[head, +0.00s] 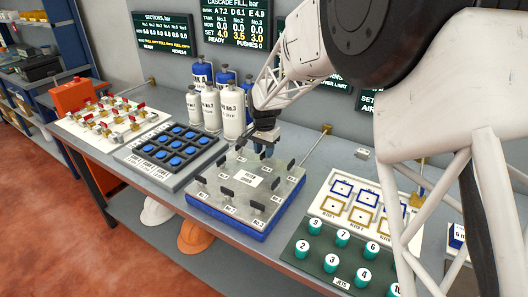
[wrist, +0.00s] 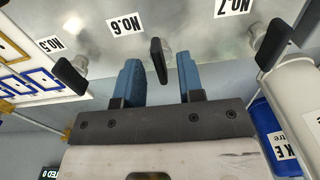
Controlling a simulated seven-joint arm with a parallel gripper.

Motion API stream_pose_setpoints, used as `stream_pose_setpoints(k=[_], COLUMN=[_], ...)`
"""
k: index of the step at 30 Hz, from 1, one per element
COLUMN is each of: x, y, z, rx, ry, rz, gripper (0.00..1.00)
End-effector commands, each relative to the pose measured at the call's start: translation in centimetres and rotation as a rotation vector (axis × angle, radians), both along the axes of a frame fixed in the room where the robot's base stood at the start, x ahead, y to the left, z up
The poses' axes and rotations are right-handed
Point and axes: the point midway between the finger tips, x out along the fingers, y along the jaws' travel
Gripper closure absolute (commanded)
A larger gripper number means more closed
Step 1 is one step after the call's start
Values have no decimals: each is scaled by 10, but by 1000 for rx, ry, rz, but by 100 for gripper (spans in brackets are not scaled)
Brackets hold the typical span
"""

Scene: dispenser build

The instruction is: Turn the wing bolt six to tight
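The wing bolt six (wrist: 157,61) has a black flat wing on a pale shank and stands beside the label "No.6" (wrist: 125,24) in the wrist view. My gripper (wrist: 158,75) is open, with one blue finger on each side of the wing and a gap on both sides. The wing is roughly parallel to the fingers. In the head view my gripper (head: 266,145) points down over the back edge of the metal plate (head: 232,178), which sits on a blue base. There it largely hides bolt six. How tight the bolt is cannot be told.
Neighbouring wing bolts No.5 (wrist: 70,72) and No.7 (wrist: 273,45) stand on either side. White bottles (head: 233,112) stand behind the plate to the left. A button tray (head: 133,168) lies left, and a green board with numbered caps (head: 312,262) lies right.

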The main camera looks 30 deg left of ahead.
Motion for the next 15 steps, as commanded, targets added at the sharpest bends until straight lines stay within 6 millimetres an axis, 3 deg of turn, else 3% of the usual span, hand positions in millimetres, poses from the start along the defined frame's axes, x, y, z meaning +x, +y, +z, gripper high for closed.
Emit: stream_pose_setpoints(k=[15], x=[0], y=[0], z=[60], rx=[2], ry=[-2], rz=[0], gripper=[65])
